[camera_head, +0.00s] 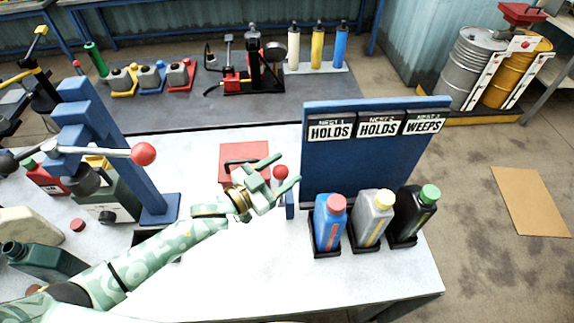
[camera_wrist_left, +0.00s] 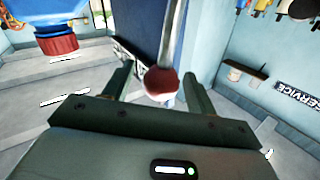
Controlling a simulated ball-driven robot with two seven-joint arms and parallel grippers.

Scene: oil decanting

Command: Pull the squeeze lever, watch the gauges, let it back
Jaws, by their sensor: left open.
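A lever with a red ball knob (camera_head: 280,172) stands beside a short blue post at the left edge of the blue board (camera_head: 320,175). My left gripper (camera_head: 288,168) is open, with its fingers on either side of the knob. In the left wrist view the red knob (camera_wrist_left: 160,83) shows between the two open fingers, with a pale rod running up from it. I cannot tell whether the fingers touch it. Three signs on the board read HOLDS (camera_head: 331,132), HOLDS (camera_head: 378,129) and WEEPS (camera_head: 424,126). My right gripper is not in view.
A blue bottle (camera_head: 329,228), a grey bottle (camera_head: 372,220) and a black bottle (camera_head: 413,217) stand in black holders before the board. A red box (camera_head: 232,160) lies behind my gripper. A blue press (camera_head: 96,140) with a red-knobbed handle stands left. The front middle of the table is clear.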

